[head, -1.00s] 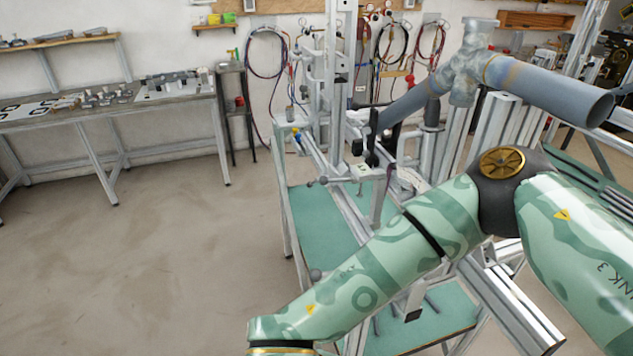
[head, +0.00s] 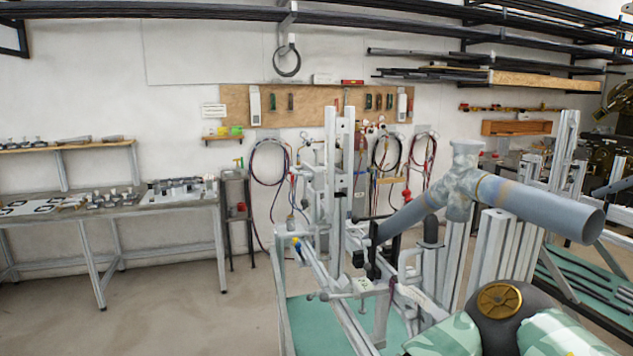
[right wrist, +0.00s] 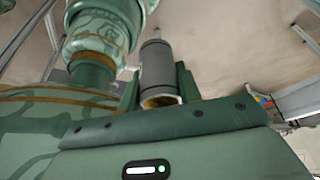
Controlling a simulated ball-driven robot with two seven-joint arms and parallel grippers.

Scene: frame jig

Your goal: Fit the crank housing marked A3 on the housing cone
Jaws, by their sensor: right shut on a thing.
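A grey cylindrical sleeve (right wrist: 157,65), likely the crank housing, is held between the green fingers of my right gripper (right wrist: 158,78) in the right wrist view. Its near end is open with a brass-coloured inside, and a dark band runs around it. No A3 mark can be read on it. The frame jig (head: 345,215) stands at centre right in the head view, with grey tubes (head: 500,195) joined on it. I cannot pick out the housing cone. Neither gripper shows in the head view; only part of my arm is at the lower right.
A workbench (head: 110,215) with small parts stands along the left wall. A narrow stand (head: 236,215) is beside it. Hoses and tools hang on the back wall. Metal profile posts (head: 490,255) rise right of the jig. The floor at lower left is clear.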

